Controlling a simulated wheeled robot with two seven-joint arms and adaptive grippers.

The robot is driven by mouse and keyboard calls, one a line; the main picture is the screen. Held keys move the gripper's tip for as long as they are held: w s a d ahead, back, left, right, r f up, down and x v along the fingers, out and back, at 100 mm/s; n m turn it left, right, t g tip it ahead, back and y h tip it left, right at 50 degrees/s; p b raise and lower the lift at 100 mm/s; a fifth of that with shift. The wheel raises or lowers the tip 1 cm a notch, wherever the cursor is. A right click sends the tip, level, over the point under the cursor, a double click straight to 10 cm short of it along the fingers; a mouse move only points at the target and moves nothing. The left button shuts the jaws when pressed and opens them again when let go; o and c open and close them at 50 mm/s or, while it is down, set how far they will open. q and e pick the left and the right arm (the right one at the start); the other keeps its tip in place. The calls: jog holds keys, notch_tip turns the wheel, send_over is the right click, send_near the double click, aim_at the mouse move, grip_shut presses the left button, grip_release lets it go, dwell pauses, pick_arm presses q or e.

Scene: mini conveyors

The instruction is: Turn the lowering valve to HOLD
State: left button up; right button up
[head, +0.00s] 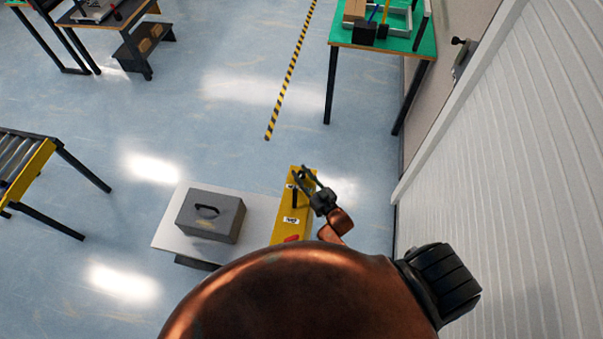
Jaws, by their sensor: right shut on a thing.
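A narrow yellow panel (303,213) stands beside a grey platform. On it is a black valve handle (295,198), and white labels lie near its far end and its middle; the lettering is too small to read surely. A red part (291,238) shows at the panel's near end. My right gripper (304,177) is over the far end of the panel, its fingers shut at the valve handle. The fingers partly cover the contact and the far label. The exact angle of the valve is hard to tell. My left gripper is out of view.
A grey box with a black handle (210,215) sits on the pale platform (172,236) left of the panel. A white ribbed wall (520,150) rises at right. A green-topped table (398,42) stands behind, a roller conveyor (25,165) at left. Floor between is clear.

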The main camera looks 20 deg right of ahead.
dwell(0.4)
jog(key=o, duration=1.2)
jog(key=shift+c, duration=0.2)
jog(key=s+d, duration=0.2)
jog(key=s, duration=1)
jog(key=shift+w, duration=0.1)
